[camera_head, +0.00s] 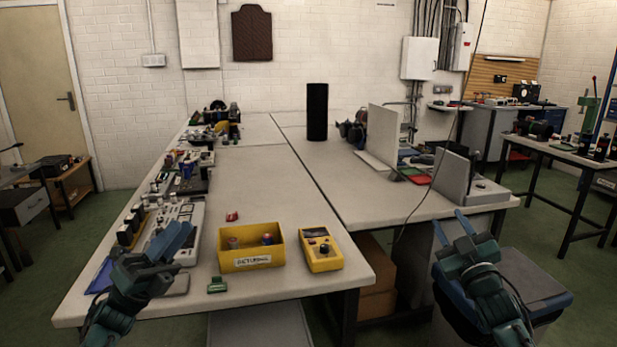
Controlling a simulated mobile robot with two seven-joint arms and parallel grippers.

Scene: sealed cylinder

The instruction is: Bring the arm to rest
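My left gripper (180,238) is at the lower left, above the left edge of the near table. Its blue fingers point away from me and overlap in this view, so their gap is hard to see. No held object is visible there. My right gripper (450,222) is at the lower right, in front of the right table's near edge. Its two fingers stand apart with nothing between them. A tall black cylinder (317,112) stands upright on the table at the back, away from both grippers.
A yellow bin (250,259) with small items inside and a yellow meter (320,249) stand at the near table's front. Electronics crowd its left side. The middle tabletop is clear.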

